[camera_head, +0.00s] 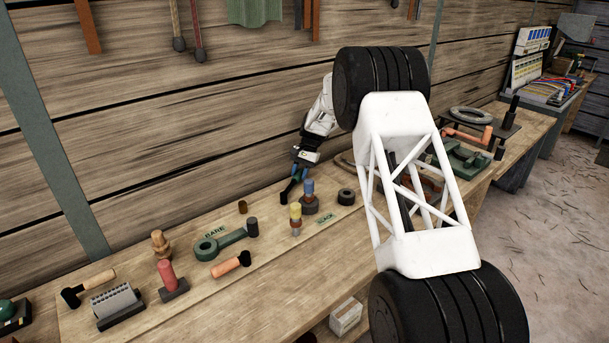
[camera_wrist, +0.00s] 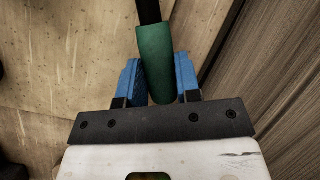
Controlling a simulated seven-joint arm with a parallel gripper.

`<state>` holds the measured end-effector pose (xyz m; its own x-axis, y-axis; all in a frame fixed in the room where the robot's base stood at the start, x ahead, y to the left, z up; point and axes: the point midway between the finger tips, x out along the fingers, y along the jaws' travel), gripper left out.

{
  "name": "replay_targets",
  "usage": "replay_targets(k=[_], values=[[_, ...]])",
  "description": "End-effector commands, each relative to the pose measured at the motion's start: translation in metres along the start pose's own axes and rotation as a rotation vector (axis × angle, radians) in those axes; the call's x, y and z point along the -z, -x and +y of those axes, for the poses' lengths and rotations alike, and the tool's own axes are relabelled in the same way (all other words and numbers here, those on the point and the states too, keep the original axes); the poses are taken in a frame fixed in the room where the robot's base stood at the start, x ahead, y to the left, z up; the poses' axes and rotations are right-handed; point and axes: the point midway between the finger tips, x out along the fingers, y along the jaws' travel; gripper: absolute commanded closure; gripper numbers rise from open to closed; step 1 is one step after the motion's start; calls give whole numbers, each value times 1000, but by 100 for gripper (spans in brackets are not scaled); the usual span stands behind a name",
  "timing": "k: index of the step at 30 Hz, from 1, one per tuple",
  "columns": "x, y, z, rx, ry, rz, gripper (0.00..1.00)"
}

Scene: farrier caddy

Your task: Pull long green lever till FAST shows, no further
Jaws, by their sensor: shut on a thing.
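In the wrist view, a green grip (camera_wrist: 155,55) on a black rod (camera_wrist: 149,11) lies between the two blue fingers of my gripper (camera_wrist: 158,82). The fingers are shut on this green lever grip. In the head view, my gripper (camera_head: 297,172) is low over the back of the bench, behind the small upright pegs. The lever is mostly hidden there by my gripper. A green label reading SLACK (camera_head: 325,218) lies on the bench in front of it. I cannot see the word FAST in either view.
A green ring-ended tool (camera_head: 225,243) lies by a BARE label (camera_head: 214,231). A yellow-topped peg (camera_head: 296,218), a blue-topped peg (camera_head: 309,194) and a black ring (camera_head: 346,197) stand near my gripper.

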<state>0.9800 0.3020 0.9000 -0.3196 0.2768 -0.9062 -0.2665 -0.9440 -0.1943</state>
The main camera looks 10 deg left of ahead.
Motion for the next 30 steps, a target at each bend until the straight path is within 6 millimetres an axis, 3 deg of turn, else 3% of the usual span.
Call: replay_targets(k=[14,15,19,30], values=[[0,1,-4,-8,24,-3,100],[0,1,-4,-8,24,-3,64],[0,0,-4,-9,23,-4,44],[0,1,-4,-9,23,-4,43]])
